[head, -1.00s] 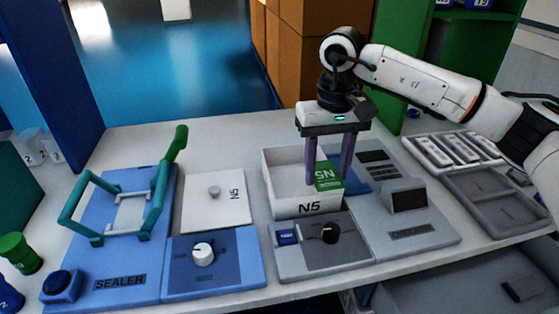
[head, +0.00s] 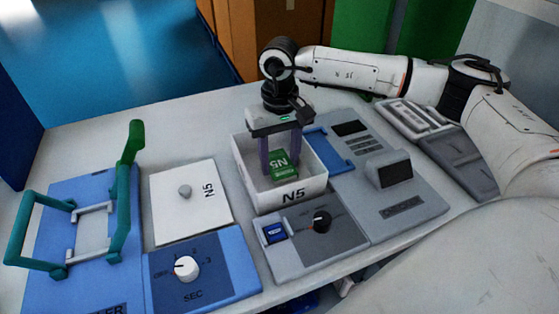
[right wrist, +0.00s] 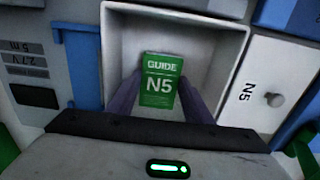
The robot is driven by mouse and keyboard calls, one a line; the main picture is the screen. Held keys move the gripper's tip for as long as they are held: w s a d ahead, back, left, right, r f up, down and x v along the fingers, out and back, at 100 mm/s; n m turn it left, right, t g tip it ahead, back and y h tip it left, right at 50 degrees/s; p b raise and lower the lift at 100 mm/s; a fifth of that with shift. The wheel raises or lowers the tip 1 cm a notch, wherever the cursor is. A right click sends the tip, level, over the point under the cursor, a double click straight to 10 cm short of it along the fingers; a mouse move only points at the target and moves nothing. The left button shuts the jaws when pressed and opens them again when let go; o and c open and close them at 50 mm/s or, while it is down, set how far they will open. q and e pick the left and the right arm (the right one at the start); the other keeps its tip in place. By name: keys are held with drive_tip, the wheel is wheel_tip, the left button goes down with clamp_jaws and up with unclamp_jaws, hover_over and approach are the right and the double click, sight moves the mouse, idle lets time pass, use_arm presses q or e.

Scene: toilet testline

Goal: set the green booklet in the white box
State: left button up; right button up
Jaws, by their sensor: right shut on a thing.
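The green booklet (head: 281,166), marked N5, is between the fingers of my right gripper (head: 281,160), which is shut on it. The booklet is inside the opening of the white box (head: 290,196), which has N5 on its front wall. In the right wrist view the booklet (right wrist: 161,80) reads GUIDE N5 and shows against the inside of the box (right wrist: 122,40). I cannot tell whether it touches the box floor. My left gripper is not in view.
A white N5 lid (head: 190,200) with a grey knob lies left of the box. The blue sealer (head: 75,240) with green handles is further left. A grey dial panel (head: 330,245) is in front, and a grey checker device (head: 395,190) stands to the right.

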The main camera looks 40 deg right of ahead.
sight(279, 165)
drive_tip(key=shift+f, duration=0.55)
drive_tip(key=shift+f, duration=0.2)
drive_tip(key=o, duration=1)
drive_tip(key=shift+o, duration=0.2)
drive_tip(key=shift+r, duration=0.1)
wheel_tip(279, 165, up, 12)
drive_tip(key=shift+r, duration=0.15)
